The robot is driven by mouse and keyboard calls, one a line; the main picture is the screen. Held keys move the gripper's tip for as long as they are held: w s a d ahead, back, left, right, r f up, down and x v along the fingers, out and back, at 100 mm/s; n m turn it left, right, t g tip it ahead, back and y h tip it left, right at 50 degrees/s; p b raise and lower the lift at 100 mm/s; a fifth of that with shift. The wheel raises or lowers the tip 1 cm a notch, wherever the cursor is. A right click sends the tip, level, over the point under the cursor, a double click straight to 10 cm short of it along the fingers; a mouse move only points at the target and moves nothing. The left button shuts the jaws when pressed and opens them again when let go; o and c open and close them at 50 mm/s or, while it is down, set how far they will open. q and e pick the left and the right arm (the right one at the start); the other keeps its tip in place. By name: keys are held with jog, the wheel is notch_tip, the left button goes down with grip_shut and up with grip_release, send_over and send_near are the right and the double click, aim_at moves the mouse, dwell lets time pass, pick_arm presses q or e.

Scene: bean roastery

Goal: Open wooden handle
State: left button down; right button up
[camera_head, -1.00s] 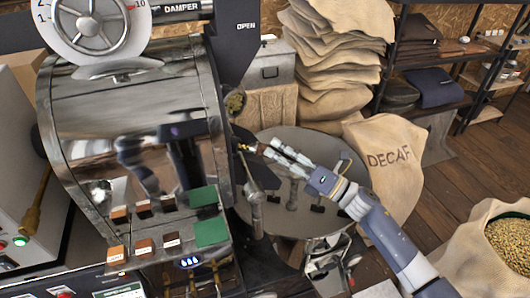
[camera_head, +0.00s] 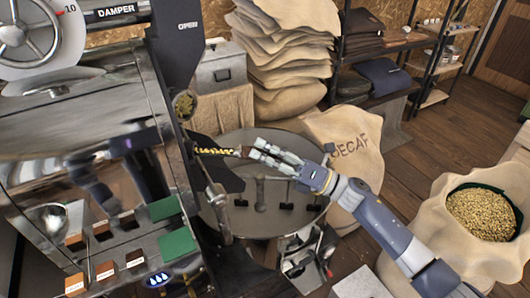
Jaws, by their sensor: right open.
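A small brown wooden handle (camera_head: 245,151) sits at the right end of a dark sampling scoop (camera_head: 214,150) that sticks out of the roaster's front. Yellowish beans lie along the scoop. My right gripper (camera_head: 257,151) is at the handle, with its fingers open and pointing left. The fingers partly hide the handle, and whether they touch it cannot be told.
The shiny roaster (camera_head: 85,135) fills the left side. A round cooling tray (camera_head: 270,220) lies below my right gripper. The DECAF sack (camera_head: 345,165) stands behind my arm, and an open bean sack (camera_head: 480,240) is at the right.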

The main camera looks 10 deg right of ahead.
jog(key=v, duration=1.2)
dwell(0.6)
